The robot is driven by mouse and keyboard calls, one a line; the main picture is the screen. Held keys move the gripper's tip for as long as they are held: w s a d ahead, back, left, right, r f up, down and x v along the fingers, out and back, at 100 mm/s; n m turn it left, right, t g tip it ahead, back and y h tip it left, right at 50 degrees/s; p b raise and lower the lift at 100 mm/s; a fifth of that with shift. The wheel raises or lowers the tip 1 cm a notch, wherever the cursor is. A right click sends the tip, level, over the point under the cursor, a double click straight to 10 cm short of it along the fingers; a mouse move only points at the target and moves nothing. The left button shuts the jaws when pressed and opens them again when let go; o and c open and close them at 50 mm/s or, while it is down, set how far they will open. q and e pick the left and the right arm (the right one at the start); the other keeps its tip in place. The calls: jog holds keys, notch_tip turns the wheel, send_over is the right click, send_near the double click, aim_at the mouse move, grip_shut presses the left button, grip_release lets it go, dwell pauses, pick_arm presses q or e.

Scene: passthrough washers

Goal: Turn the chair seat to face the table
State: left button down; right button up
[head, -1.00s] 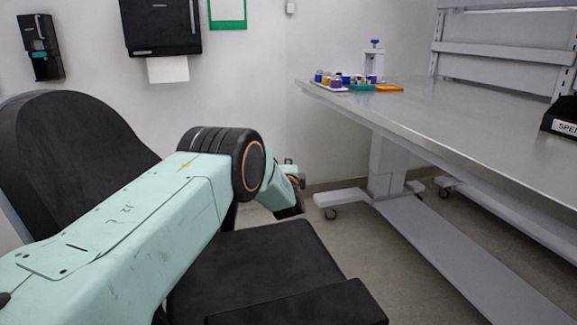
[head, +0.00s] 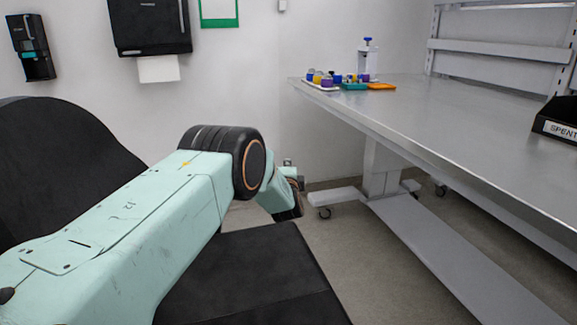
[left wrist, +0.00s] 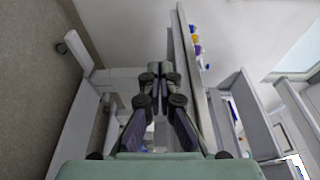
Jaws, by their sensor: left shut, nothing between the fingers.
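The chair has a black backrest (head: 55,165) at the left of the head view and a black seat (head: 265,275) at the bottom centre. My left arm crosses in front of the chair and hides where back and seat join. The table (head: 440,120) has a grey metal top and stands to the right, apart from the seat. My left gripper (head: 291,172) is beyond the arm's black joint, above the seat's far edge, mostly hidden in the head view. In the left wrist view its fingers (left wrist: 154,68) are together and empty. My right gripper is not in view.
Coloured-cap containers (head: 327,79), an orange tray (head: 382,86) and a pump bottle (head: 368,58) stand at the table's far end. A black labelled bin (head: 557,122) sits at right. The table's wheeled foot (head: 335,197) and low beam (head: 440,245) edge the open floor.

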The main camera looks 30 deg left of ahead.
pick_arm(q)
jog(key=s+d+p, duration=0.3)
jog(key=s+d, duration=0.2)
jog(key=d, duration=0.3)
jog(key=shift+d+r, duration=0.15)
jog(key=shift+d, duration=0.1)
jog(key=shift+r, duration=0.1)
